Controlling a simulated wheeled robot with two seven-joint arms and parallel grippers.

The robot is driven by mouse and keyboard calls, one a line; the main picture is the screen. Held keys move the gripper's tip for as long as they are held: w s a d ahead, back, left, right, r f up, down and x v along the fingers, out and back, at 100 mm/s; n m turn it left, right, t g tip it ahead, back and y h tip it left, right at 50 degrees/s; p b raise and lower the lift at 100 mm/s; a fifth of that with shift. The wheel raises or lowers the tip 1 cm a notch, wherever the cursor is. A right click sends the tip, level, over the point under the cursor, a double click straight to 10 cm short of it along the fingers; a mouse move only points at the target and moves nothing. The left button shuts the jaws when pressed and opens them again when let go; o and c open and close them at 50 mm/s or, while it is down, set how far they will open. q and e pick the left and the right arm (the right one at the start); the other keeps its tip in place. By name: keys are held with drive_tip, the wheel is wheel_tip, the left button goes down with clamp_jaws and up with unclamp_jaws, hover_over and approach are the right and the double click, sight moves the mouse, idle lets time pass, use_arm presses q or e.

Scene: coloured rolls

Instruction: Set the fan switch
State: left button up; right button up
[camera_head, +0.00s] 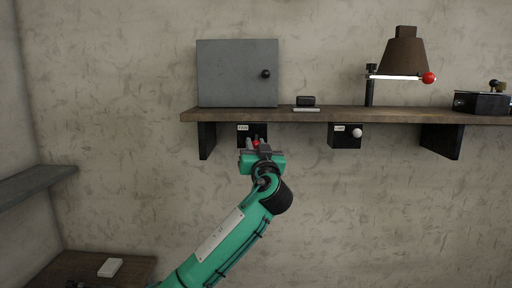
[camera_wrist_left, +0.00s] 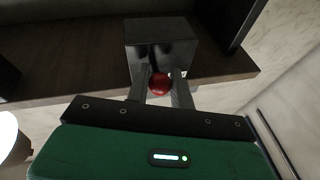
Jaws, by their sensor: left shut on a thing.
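The fan switch is a black box (camera_head: 243,130) with a small white label, mounted under the wall shelf near its left end. It also shows in the left wrist view (camera_wrist_left: 160,32), with a red ball knob (camera_wrist_left: 159,83) on its face. My left gripper (camera_head: 256,143) is at the front of this box, its arm rising from below. In the left wrist view its two fingers (camera_wrist_left: 159,90) stand on either side of the red knob, shut on it. In the head view the gripper partly hides the knob and box. My right gripper is not in view.
A similar black box with a white knob (camera_head: 357,132) hangs under the shelf (camera_head: 350,116) to the right. On the shelf stand a grey cabinet (camera_head: 236,72), a small dark object (camera_head: 305,101), a brown-shaded lamp (camera_head: 404,55) and a dark box (camera_head: 480,103). Shelf brackets flank the switches.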

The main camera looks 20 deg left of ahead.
use_arm(q)
drive_tip(key=shift+s+d+r+g+h+p, duration=0.1)
drive_tip(key=shift+r+g+h+p, duration=0.35)
drive_tip(key=shift+g, duration=0.15)
wheel_tip(320, 180, up, 3)
drive_tip(key=g+h+p, duration=0.1)
drive_tip(key=g+p, duration=0.1)
drive_tip(key=p, duration=0.2)
drive_tip(key=m+g+h+p, duration=0.1)
drive_tip(key=g+p, duration=0.2)
drive_tip(key=p, duration=0.1)
drive_tip(key=shift+m+h+p, duration=0.3)
drive_tip(key=shift+h+p, duration=0.05)
drive_tip(key=shift+g+p, duration=0.9)
drive_tip(key=shift+p, duration=0.1)
drive_tip(key=shift+r, duration=0.1)
drive_tip(key=o, duration=0.7)
drive_tip(key=shift+o, duration=1.1)
